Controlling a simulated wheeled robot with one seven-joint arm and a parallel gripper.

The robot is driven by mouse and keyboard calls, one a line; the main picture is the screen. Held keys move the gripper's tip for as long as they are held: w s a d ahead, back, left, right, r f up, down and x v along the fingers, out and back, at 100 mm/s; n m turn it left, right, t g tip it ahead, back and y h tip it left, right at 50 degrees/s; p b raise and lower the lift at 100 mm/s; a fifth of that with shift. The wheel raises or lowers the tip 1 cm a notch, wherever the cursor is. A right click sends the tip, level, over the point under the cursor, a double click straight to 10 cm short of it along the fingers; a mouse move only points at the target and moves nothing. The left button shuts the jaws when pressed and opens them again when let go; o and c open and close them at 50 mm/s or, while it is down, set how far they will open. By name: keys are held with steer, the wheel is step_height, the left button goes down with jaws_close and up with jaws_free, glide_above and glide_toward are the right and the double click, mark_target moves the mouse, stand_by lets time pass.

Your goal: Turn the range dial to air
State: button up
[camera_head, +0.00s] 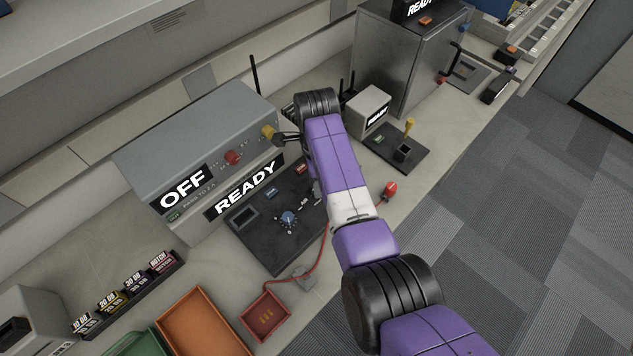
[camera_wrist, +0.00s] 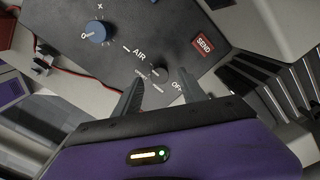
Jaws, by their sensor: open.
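The range dial (camera_wrist: 160,75) is a small dark knob on a dark panel (camera_wrist: 60,12), seen in the wrist view. White lettering reads AIR up and left of it and OFF to its lower right. Which mark it points to is too small to tell. My gripper (camera_wrist: 160,82) is open, with one finger on each side of the dial in the picture. I cannot tell whether they touch it. In the head view, my arm hides most of the gripper and dial area. The console (camera_head: 200,125) behind the panel shows OFF and READY.
A blue knob (camera_wrist: 97,31) and a red SEND button (camera_wrist: 203,43) flank the dial. A yellow knob (camera_head: 268,132) and a red knob (camera_head: 232,157) sit on the console. A red cable (camera_head: 325,255) runs along the panel's edge. Orange (camera_head: 205,325) and red (camera_head: 265,314) trays stand in front.

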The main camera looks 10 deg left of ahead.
steer(key=shift+r, duration=2.8)
